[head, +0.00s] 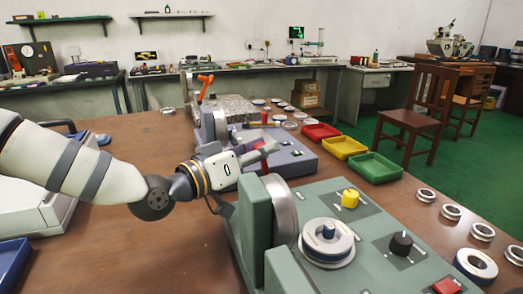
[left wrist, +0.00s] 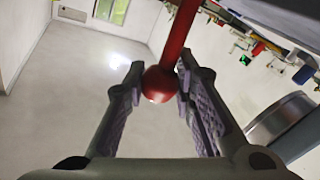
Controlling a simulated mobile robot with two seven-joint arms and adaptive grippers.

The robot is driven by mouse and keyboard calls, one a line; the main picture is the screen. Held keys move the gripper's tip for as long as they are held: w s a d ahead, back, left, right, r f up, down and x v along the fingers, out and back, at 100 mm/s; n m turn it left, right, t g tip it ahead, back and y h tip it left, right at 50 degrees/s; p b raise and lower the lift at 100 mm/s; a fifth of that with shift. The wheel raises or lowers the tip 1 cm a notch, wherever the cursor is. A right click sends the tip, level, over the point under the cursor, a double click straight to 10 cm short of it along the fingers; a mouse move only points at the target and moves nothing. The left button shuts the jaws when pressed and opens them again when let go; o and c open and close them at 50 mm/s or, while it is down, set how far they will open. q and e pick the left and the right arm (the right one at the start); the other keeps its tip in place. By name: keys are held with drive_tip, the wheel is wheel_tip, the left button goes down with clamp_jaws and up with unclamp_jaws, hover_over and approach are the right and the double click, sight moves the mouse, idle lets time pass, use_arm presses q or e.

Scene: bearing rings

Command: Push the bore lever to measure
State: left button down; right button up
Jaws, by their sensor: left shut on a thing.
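The red bore lever (left wrist: 178,40) ends in a red ball (left wrist: 160,84) in the left wrist view. My left gripper (left wrist: 162,92) is shut on this ball, one pad on each side. In the head view the same gripper (head: 262,152) reaches in from the left, above the far end of the green gauge machine (head: 375,262); the held ball cannot be made out there. My right gripper is not in view.
The green machine carries a yellow knob (head: 350,198), a black knob (head: 401,243) and a red button (head: 446,286). A grey machine (head: 290,158) with an orange-red lever (head: 205,84) stands behind. Red, yellow and green trays (head: 373,168) and several loose rings line the table's right side.

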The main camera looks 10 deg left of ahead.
use_arm(q)
drive_tip(key=shift+s+a+f+n+t+h+b, duration=0.2)
drive_tip(key=shift+s+a+f+t+b, duration=0.15)
drive_tip(key=shift+a, duration=0.3)
drive_tip(key=shift+s+a+f+n+t+h+b, duration=0.1)
drive_tip(key=shift+s+a+f+n+t+h, duration=0.15)
drive_tip(key=shift+s+a, duration=0.3)
drive_tip(key=c, duration=1.3)
unclamp_jaws()
drive_tip(key=shift+w, duration=0.1)
drive_tip(key=shift+r, duration=0.1)
drive_tip(key=v, duration=1.2)
